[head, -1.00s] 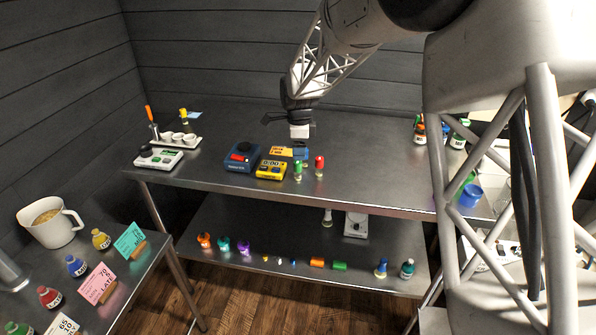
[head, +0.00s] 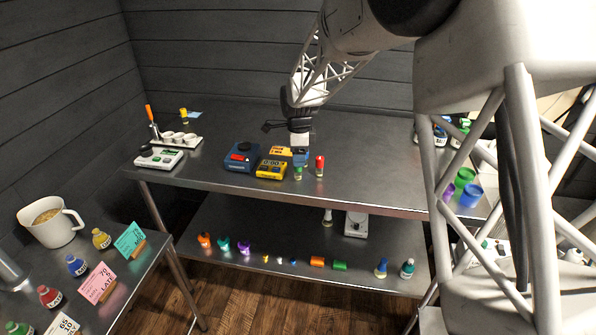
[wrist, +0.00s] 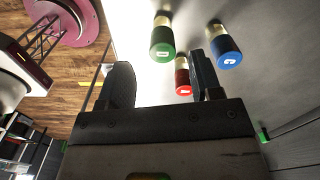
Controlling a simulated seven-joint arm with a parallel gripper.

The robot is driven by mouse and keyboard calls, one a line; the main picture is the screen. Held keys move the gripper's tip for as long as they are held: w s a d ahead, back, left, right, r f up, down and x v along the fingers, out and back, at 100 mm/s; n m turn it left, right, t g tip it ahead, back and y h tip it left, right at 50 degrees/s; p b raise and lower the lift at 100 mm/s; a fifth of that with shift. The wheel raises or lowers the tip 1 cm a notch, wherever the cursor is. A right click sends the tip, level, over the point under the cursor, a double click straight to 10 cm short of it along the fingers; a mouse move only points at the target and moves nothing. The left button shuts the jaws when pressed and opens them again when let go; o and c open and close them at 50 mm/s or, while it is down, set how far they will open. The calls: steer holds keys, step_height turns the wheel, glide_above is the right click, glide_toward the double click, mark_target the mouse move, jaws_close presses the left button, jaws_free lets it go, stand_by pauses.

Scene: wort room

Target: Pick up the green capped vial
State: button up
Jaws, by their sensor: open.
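The green capped vial (head: 298,173) stands on the steel table beside the red capped vial (head: 320,165). In the wrist view the green vial (wrist: 162,40) is beyond the fingertips, toward the top. The red vial (wrist: 183,78) shows near the right finger, and a blue capped vial (wrist: 226,48) is to the right. My gripper (head: 299,141) is above and behind the vials, apart from them. In the wrist view my gripper (wrist: 160,82) is open and empty.
A yellow device (head: 271,169) and a blue device (head: 241,157) sit just left of the vials. A white scale (head: 158,158) and a rack with white cups (head: 182,140) are at the table's left end.

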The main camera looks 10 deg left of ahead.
mark_target(298, 171)
steer(key=shift+f, duration=0.1)
steer(key=shift+w+a+f, duration=0.1)
steer(key=shift+f, duration=1.2)
steer(key=shift+w+a+f, duration=0.1)
steer(key=shift+f, duration=1.15)
steer(key=c, duration=1)
